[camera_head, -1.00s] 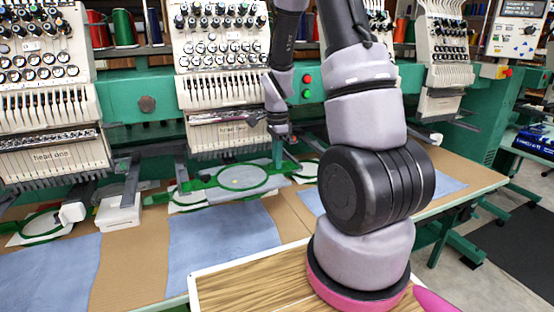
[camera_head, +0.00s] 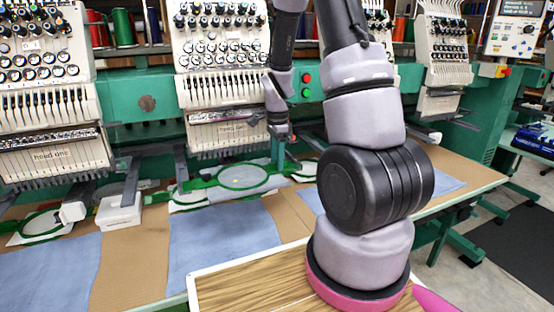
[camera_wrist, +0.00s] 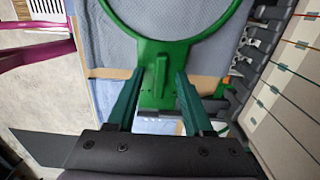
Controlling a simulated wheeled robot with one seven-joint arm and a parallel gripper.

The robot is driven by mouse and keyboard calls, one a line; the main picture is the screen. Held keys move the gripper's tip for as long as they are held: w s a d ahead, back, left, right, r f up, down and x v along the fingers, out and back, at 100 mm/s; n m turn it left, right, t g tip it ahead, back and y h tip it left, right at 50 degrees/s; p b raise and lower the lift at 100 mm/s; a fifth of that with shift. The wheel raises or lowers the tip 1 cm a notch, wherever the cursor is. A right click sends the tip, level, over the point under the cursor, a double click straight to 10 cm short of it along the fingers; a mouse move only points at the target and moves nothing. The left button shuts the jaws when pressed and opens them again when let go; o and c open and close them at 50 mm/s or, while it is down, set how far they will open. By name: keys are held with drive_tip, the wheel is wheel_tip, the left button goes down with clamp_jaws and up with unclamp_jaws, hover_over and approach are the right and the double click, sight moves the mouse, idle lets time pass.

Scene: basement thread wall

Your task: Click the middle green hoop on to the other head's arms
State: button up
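A green hoop (camera_head: 243,178) lies roughly level in front of the middle head, above the blue cloth. In the wrist view its ring (camera_wrist: 163,45) and end tab (camera_wrist: 160,95) are large, with a raised rib on the tab. My gripper (camera_wrist: 160,72) has its two teal fingers apart, one on each side of the tab, with clear space beside the rib. In the head view my gripper (camera_head: 278,160) points down at the hoop's right end. The middle head's arms (camera_head: 181,168) show partly near the hoop's left. Whether the hoop touches them cannot be told.
Another hoop (camera_head: 42,222) is under the left head, marked "head one". A white block (camera_head: 118,212) stands on the table between the heads. Blue cloths (camera_head: 225,240) lie on the brown table. A wood-topped tray (camera_head: 250,285) is in front. The machine's needle cases stand close behind.

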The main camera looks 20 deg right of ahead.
drive_tip(key=s+a+r+n+t+y, duration=0.1)
drive_tip(key=s+a+r+n+t, duration=0.15)
drive_tip(key=r, duration=0.85)
drive_tip(key=s+a+r+n+t, duration=0.1)
drive_tip(key=s+r+n, duration=0.25)
drive_tip(key=r, duration=0.85)
drive_tip(key=s+a+r+n+t, duration=0.1)
drive_tip(key=s+r+n+t, duration=0.1)
drive_tip(key=s, duration=0.4)
drive_tip(key=s+a+r+n+t+y, duration=0.1)
drive_tip(key=s+a+r+n, duration=0.1)
drive_tip(key=s+r+n, duration=0.3)
drive_tip(key=shift+s+n+t, duration=0.35)
drive_tip(key=shift+s+n, duration=0.15)
